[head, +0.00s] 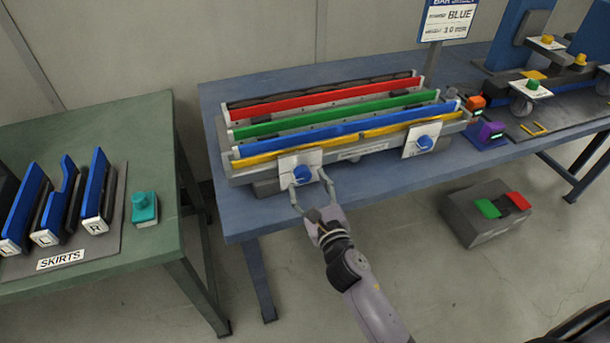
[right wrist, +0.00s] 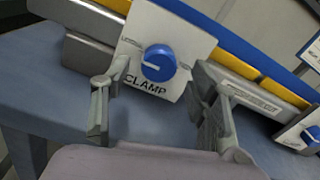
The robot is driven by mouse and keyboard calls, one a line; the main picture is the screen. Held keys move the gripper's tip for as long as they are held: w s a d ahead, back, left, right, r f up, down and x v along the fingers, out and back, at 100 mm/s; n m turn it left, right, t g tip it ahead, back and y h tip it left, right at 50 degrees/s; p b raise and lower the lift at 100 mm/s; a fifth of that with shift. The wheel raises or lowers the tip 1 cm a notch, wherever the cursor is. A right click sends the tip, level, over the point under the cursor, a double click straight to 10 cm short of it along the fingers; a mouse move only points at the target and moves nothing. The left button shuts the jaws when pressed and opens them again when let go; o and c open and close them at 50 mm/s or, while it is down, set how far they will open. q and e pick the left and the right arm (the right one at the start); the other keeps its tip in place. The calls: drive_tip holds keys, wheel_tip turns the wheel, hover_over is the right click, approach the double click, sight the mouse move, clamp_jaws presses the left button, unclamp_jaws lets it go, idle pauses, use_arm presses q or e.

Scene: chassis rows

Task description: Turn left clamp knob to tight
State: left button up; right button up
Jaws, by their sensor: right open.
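The left clamp knob (head: 302,174) is a round blue knob on a white plate at the front left of the chassis fixture. It shows large in the right wrist view (right wrist: 158,63), with a white pointer line toward the plate's left side and the word CLAMP below. My right gripper (head: 312,194) is open in front of the knob, one finger to each side. In the right wrist view the fingers (right wrist: 160,105) stand apart with the knob beyond them, and no contact shows. The right clamp knob (head: 425,143) is a similar blue knob. My left gripper is out of view.
The fixture holds red (head: 320,97), green (head: 330,115), blue (head: 300,138) and yellow bars on the blue table (head: 240,211). A green table (head: 150,240) with blue skirts stands left. A grey box (head: 472,222) with green and red pads is on the floor.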

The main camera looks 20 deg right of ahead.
sight(304, 177)
drive_tip(key=shift+w, duration=1.5)
drive_tip(key=c, duration=1.2)
drive_tip(key=shift+o, duration=0.2)
